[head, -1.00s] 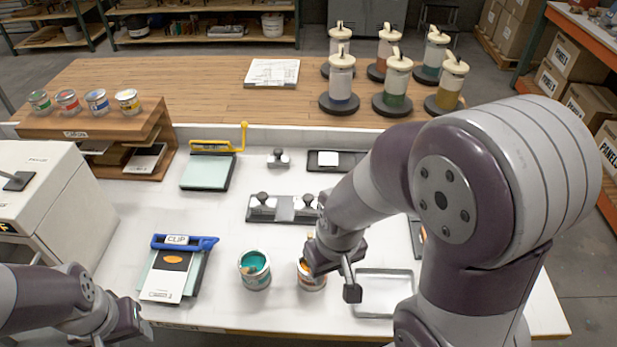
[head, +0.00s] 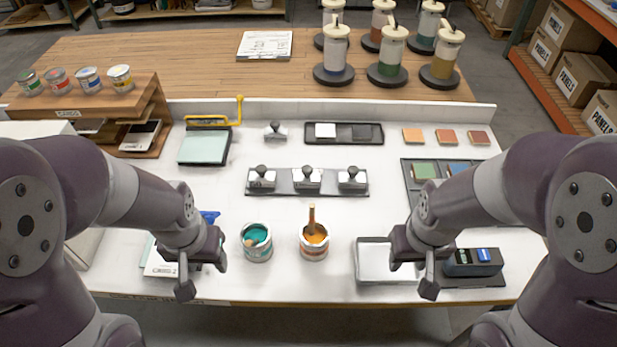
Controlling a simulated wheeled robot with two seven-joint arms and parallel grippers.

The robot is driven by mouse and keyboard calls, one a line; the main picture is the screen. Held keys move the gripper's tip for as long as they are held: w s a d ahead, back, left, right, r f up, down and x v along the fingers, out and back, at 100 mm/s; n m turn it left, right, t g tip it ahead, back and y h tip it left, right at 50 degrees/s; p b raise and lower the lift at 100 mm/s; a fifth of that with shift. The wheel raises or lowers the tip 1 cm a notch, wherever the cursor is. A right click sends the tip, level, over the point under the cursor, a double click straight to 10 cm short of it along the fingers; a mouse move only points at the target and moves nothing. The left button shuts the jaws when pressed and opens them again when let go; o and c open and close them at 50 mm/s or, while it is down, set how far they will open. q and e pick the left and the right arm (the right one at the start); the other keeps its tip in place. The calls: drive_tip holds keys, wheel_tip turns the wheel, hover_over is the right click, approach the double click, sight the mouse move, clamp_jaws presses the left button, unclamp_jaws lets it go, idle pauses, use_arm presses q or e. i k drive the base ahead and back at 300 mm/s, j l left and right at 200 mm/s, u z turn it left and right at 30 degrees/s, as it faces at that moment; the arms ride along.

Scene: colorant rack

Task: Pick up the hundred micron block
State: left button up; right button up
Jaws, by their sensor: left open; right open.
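Three metal blocks with dark round knobs, the left one (head: 262,178), the middle one (head: 307,178) and the right one (head: 352,178), sit in a row on a dark rack (head: 285,190) at mid-table. A similar knobbed block (head: 275,130) stands alone behind them. No micron marking is legible, so I cannot tell which is the hundred micron block. My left gripper (head: 203,276) is open and empty, in front and left of the rack, over the clip board's area. My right gripper (head: 413,276) is open and empty, in front and right of the rack, near the shallow tray.
A teal paint can (head: 257,250) and an orange paint can (head: 314,250) with a stick stand between my grippers. The shallow tray (head: 372,240) and a dark device (head: 474,262) are at the right front. White table is clear between the cans and the rack.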

sight(307, 179)
drive_tip(key=j+u, duration=0.25)
drive_tip(key=u, duration=0.25)
drive_tip(key=j+u, duration=0.25)
drive_tip(key=u, duration=0.2)
drive_tip(key=i+j+z, duration=0.2)
drive_tip(key=j, duration=0.15)
drive_tip(key=i+j+z, duration=0.2)
drive_tip(key=j, duration=0.15)
